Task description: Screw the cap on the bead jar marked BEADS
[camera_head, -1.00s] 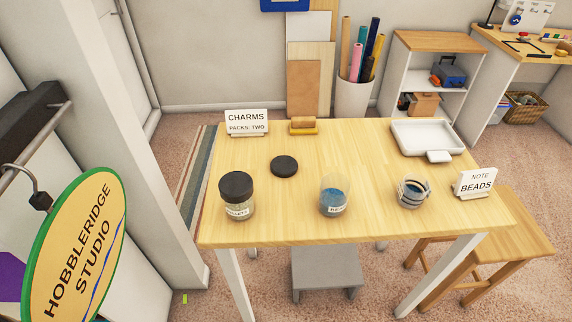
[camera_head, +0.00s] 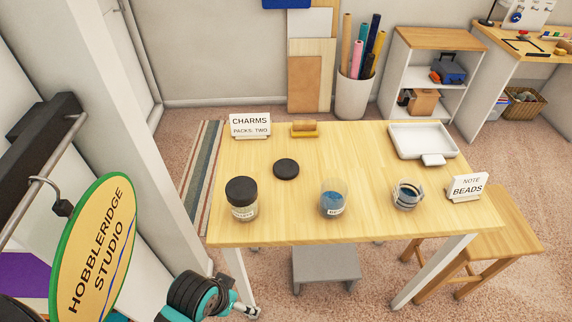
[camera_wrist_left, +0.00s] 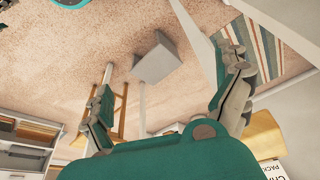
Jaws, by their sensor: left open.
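An open clear jar of blue beads (camera_head: 333,203) stands upright near the table's front middle; its label is only partly readable and begins "BE". A flat round black cap (camera_head: 286,168) lies on the table behind it, to the left. A similar jar with a black lid on (camera_head: 242,200) stands at the left. A jar with dark bands (camera_head: 407,196) stands at the right. My left gripper, open and empty in the left wrist view (camera_wrist_left: 170,80), is low at the left, below the table's front-left corner in the head view. My right gripper is out of view.
The wooden table (camera_head: 375,228) also holds a CHARMS sign (camera_head: 250,125), a wooden-handled block (camera_head: 304,129), a white tray (camera_head: 421,140) and a BEADS note sign (camera_head: 467,187). A stool (camera_head: 490,235) stands right. A round studio sign (camera_head: 92,246) hangs at the left near my arm.

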